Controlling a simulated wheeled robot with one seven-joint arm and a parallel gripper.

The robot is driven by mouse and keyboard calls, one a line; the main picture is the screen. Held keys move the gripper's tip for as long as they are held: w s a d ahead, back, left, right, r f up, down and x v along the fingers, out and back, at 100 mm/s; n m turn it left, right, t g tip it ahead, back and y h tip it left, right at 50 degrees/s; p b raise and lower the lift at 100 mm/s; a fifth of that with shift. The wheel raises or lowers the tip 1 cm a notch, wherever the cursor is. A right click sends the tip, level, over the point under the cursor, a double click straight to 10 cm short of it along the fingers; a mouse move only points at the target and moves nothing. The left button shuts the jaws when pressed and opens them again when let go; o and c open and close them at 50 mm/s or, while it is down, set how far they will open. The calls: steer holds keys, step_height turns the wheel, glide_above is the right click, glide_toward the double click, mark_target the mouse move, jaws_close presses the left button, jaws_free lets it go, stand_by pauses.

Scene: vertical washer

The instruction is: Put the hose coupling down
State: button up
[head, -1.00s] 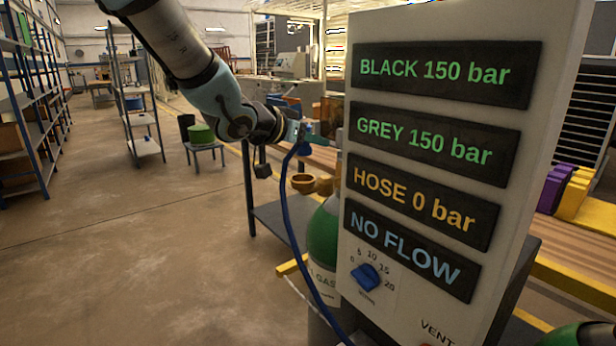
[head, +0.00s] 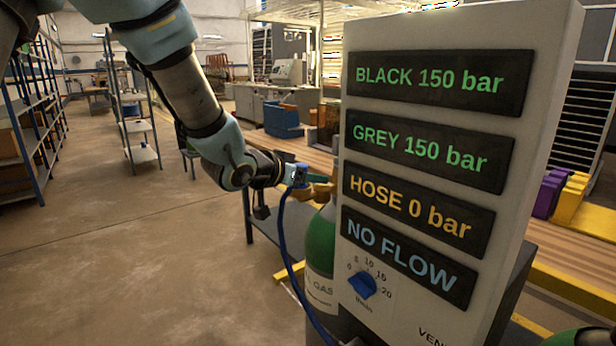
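The blue hose coupling (head: 299,176) is at the end of my arm, left of the panel. My gripper (head: 292,176) is shut on it, as far as this small view shows; the fingers are partly hidden. The blue hose (head: 284,238) hangs from the coupling and curves down past the green-topped gas cylinder (head: 321,240) to the bottom of the picture. The coupling appears in front of the wooden bench top (head: 290,147), held up; its height above the bench cannot be told.
A white panel (head: 345,215) with four displays and a blue knob (head: 362,284) stands close on the right. A blue bin (head: 283,120) is further back. The floor at left is clear.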

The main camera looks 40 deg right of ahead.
steer(key=shift+o, duration=0.2)
steer(key=v, duration=1.2)
steer(key=w+a+f+n+t+y, duration=0.1)
steer(key=w+a+f+n+y, duration=0.2)
steer(key=w+a, duration=0.35)
steer(key=w+a+f+n+t+y, duration=0.2)
steer(key=w+a+f+n+y, duration=0.15)
steer(key=a, duration=0.65)
steer(key=w+a+f+n+t+y, duration=0.1)
steer(key=w+a+f+n+y, duration=0.2)
steer(key=a, duration=0.5)
steer(key=s+a+f+n+g+y, duration=0.2)
steer(key=s+a, duration=0.2)
steer(key=a, duration=0.4)
steer(key=s+a+f+n+g+y, duration=0.1)
steer(key=s+a+f+n+g, duration=0.2)
steer(key=a, duration=0.5)
steer(key=shift+s+y+b, duration=0.35)
steer(key=shift+s+b, duration=0.1)
steer(key=shift+a, duration=0.1)
